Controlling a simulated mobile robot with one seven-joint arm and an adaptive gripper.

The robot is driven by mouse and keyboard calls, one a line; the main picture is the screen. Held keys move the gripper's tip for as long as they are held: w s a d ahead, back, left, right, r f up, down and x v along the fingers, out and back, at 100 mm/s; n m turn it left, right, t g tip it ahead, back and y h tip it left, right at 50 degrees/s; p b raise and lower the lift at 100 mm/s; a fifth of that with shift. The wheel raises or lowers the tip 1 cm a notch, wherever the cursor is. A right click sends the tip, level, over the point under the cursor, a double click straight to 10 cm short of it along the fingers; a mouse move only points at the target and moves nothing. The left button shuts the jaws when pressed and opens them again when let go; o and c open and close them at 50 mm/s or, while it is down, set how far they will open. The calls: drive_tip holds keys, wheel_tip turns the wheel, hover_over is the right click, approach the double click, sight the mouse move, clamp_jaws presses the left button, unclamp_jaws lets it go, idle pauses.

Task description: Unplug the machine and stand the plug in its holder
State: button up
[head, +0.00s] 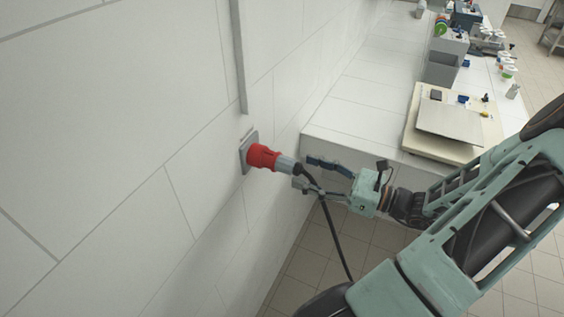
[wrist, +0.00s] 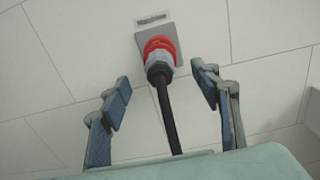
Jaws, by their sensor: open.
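The red plug (head: 264,157) with a grey rear end sits in the wall socket (head: 249,151). In the wrist view the plug (wrist: 159,57) shows end-on below the socket plate (wrist: 170,33). Its black cable (head: 335,235) hangs down from the grey end and runs between my fingers in the wrist view. My gripper (head: 314,173) is open, just to the right of the plug's rear end in the head view. In the wrist view its two fingers (wrist: 162,92) stand on either side of the cable, short of the plug. I see no plug holder that I can name.
A white counter (head: 345,115) stands right of the wall, with a beige board and flat plate (head: 448,118), a grey box (head: 442,65) and several small items. A vertical conduit (head: 237,60) runs down the wall above the socket. Tiled floor lies below.

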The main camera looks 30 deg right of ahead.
sight(278, 162)
drive_tip(key=shift+w+a, duration=0.1)
drive_tip(key=shift+b+x, duration=0.45)
drive_tip(key=shift+x, duration=3.9)
drive_tip(key=shift+p, duration=0.4)
clamp_jaws()
drive_tip(key=shift+p+v, duration=0.75)
drive_tip(key=shift+v, duration=2.3)
